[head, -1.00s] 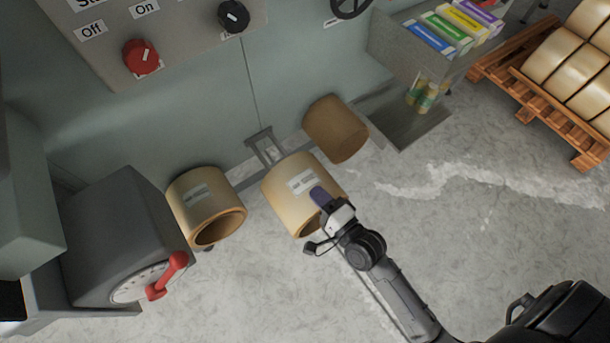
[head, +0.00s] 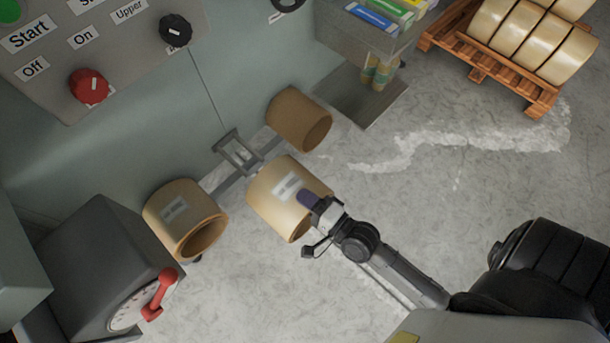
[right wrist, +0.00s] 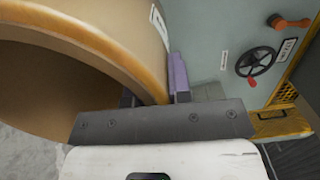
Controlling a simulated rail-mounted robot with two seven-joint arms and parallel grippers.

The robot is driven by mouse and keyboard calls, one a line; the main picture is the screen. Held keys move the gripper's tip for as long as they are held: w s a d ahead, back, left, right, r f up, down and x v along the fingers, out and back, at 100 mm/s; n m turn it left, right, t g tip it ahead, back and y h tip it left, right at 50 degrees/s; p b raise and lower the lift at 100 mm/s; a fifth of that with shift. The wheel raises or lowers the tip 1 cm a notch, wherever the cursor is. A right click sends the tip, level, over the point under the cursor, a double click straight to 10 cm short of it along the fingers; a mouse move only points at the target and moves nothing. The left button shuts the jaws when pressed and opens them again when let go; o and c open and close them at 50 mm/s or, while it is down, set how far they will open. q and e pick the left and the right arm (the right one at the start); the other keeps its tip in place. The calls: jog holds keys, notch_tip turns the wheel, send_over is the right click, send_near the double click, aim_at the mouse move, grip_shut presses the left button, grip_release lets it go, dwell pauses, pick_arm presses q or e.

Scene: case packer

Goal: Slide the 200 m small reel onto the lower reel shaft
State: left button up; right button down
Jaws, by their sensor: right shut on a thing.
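A tan, hollow reel (head: 280,190) with a white label is held by my right gripper (head: 309,203). In the right wrist view, the fingers (right wrist: 157,92) are shut on the reel's wall near its open end, one inside and one outside; the reel (right wrist: 90,30) fills the upper left. In the head view, the reel is in front of a grey bracket (head: 237,150) on the machine front, between two other reels. No bare shaft shows clearly; whether the held reel touches a shaft is hidden. My left gripper is out of view.
One similar reel (head: 182,213) is at the left and another (head: 299,118) at the right on the machine front. A grey box with a red lever (head: 161,294) stands lower left. A pallet (head: 478,70) of reels is upper right. Open floor lies at right.

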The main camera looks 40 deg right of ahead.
dwell(0.5)
jog(key=shift+w+f+b, duration=0.1)
jog(key=shift+f+b, duration=0.35)
jog(key=shift+f, duration=0.1)
notch_tip(320, 180, down, 5)
jog(key=b, duration=0.3)
jog(key=shift+w+f, duration=0.15)
jog(key=shift+f, duration=0.1)
dwell(0.3)
dwell(0.7)
jog(key=shift+a, duration=0.1)
dwell(0.5)
